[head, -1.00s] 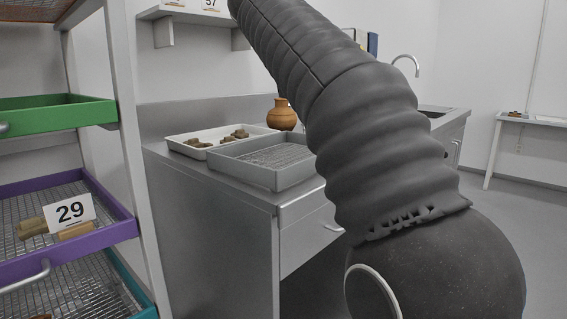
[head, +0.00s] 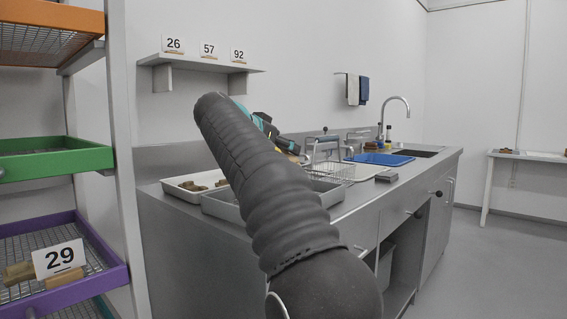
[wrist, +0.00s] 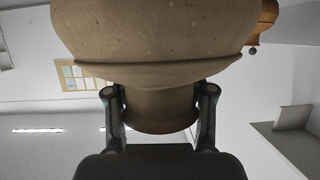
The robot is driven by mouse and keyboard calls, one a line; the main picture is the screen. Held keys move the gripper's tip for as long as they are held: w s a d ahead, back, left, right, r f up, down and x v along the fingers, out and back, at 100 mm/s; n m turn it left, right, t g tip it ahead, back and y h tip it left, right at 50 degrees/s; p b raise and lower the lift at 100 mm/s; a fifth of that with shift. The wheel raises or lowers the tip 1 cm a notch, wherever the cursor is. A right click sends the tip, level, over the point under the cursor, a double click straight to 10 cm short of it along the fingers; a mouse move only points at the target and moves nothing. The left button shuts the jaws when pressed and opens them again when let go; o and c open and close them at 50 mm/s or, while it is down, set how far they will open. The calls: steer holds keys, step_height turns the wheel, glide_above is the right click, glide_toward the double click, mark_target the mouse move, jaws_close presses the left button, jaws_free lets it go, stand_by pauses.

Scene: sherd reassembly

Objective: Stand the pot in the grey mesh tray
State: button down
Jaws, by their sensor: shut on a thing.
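The pot (wrist: 150,40) is brown and speckled and fills the top of the wrist view. My gripper (wrist: 160,95) has a finger on each side of its narrower neck (wrist: 160,112) and is shut on it. The grey mesh tray (head: 226,210) sits on the steel counter in the head view; my arm crosses in front and hides much of it. In the head view I cannot make out the held pot or my fingertips behind the arm. An orange-brown rounded thing (wrist: 267,18) shows beyond the pot at the wrist view's upper right.
A white tray (head: 170,190) with sherds (head: 193,186) stands left of the grey tray. A wire dish rack (head: 335,150), a blue tray (head: 380,158) and a sink lie to the right. A wall shelf (head: 200,61) hangs above; a drawer rack (head: 119,160) stands at left.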

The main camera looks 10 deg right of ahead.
steer(key=shift+f+b, duration=0.55)
steer(key=shift+f, duration=1.2)
steer(key=shift+f, duration=0.2)
steer(key=shift+c, duration=2)
jaws_free()
steer(key=shift+r, duration=0.1)
steer(key=shift+s+a+r, duration=0.1)
steer(key=shift+s+r, duration=0.05)
steer(key=v, duration=1.1)
steer(key=shift+a+r+p, duration=0.15)
steer(key=shift+a+p, duration=0.1)
steer(key=shift+p, duration=0.15)
steer(key=shift+s, duration=0.15)
